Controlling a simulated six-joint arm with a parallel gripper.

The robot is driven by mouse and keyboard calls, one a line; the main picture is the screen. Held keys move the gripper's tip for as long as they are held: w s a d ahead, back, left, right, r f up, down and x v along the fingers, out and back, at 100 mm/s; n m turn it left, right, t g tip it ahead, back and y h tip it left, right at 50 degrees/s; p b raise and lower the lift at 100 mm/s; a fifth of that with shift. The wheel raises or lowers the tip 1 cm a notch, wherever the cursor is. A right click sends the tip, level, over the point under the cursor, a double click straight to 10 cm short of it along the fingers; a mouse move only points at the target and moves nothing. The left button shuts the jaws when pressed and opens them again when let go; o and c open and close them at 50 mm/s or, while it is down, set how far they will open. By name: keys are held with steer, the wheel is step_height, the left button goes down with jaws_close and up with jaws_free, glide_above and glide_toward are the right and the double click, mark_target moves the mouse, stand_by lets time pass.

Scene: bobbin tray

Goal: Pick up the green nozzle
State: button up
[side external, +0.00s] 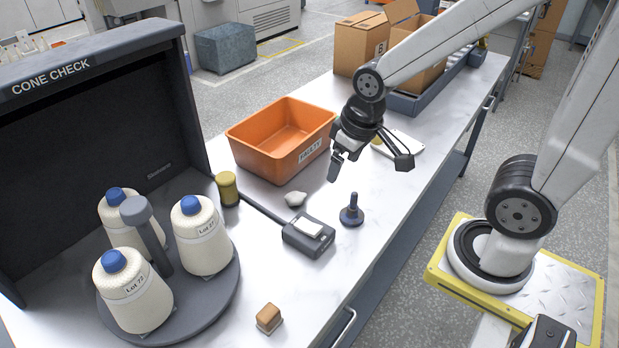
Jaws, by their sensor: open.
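I see no clearly green nozzle in the side external view. A dark blue-grey piece with a round flanged base and an upright stem (351,211) stands on the white bench; I cannot tell if it is the nozzle. My gripper (336,165) is open, with nothing seen between its fingers. It hangs above the bench, up and slightly left of the dark piece in the picture, beside the orange bin's right side.
The orange bin (255,155) labelled FAULTY stands behind. A grey scale-like device (308,240), whitish lump (295,198), olive-yellow cylinder (228,188) and wooden block (269,318) lie around. Cones stand on a round grey tray (215,300). The front right bench is clear.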

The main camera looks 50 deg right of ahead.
steer(key=w+d+m+t+y, duration=0.45)
steer(key=w+d+m, duration=1.1)
steer(key=m, duration=0.65)
steer(key=w+d+m+t+h, duration=0.1)
steer(key=d+m+t+h, duration=0.5)
steer(key=d+m, duration=1.25)
steer(key=d+f+n, duration=0.1)
steer(key=f, duration=0.4)
steer(key=d+f+n+y, duration=0.1)
steer(key=f+n, duration=0.1)
steer(key=f, duration=0.2)
steer(key=d+f+n, duration=0.1)
steer(key=d+f, duration=0.1)
steer(key=f, duration=0.3)
steer(key=shift+w+f+t, duration=0.25)
steer(key=shift+w+f, duration=0.05)
steer(key=shift+f, duration=0.3)
steer(key=shift+w, duration=0.15)
